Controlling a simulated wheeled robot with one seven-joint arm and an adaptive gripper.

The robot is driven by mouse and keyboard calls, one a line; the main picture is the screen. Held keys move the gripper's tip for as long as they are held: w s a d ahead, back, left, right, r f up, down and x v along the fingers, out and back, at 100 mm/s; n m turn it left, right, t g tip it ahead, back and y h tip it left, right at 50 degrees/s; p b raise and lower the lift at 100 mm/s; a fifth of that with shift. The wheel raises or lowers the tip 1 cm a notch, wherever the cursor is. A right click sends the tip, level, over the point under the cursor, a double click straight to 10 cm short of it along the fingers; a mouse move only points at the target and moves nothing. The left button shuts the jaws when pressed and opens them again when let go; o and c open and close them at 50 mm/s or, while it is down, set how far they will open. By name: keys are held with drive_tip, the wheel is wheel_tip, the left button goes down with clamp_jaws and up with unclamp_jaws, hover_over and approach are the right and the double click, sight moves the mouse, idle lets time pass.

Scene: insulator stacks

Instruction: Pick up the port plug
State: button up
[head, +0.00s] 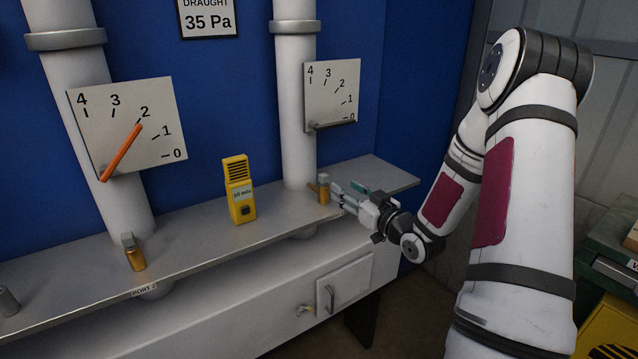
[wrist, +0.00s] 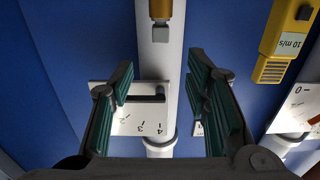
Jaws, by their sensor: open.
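A port plug (head: 324,190), a brass cylinder with a grey square top, stands upright at the foot of the right pipe. In the wrist view the brass and grey plug (wrist: 160,12) shows at the top centre, between the lines of the two fingers and past their tips. My gripper (head: 342,194) is open beside it on its right, with its fingers pointing at it. Nothing is between the green finger pads (wrist: 160,75). I cannot tell whether a fingertip touches the plug. A second, similar plug (head: 136,256) stands at the left pipe's foot.
A yellow meter (head: 240,190) reading 10 m/s stands on the grey shelf (head: 205,230) between the pipes. White pipes (head: 295,100) with gauge plates rise behind. The left gauge plate (head: 155,105) has an orange pointer. A grey cylinder (head: 8,300) lies at the shelf's left.

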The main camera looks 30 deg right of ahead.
sight(326, 177)
drive_tip(key=w, duration=0.6)
drive_tip(key=shift+a, duration=0.15)
drive_tip(key=shift+w+a+f, duration=0.1)
drive_tip(key=shift+w+f, duration=0.05)
drive_tip(key=shift+w, duration=1.2)
drive_tip(key=shift+w+f, duration=0.1)
drive_tip(key=shift+w, duration=1.25)
drive_tip(key=shift+c, duration=0.3)
clamp_jaws()
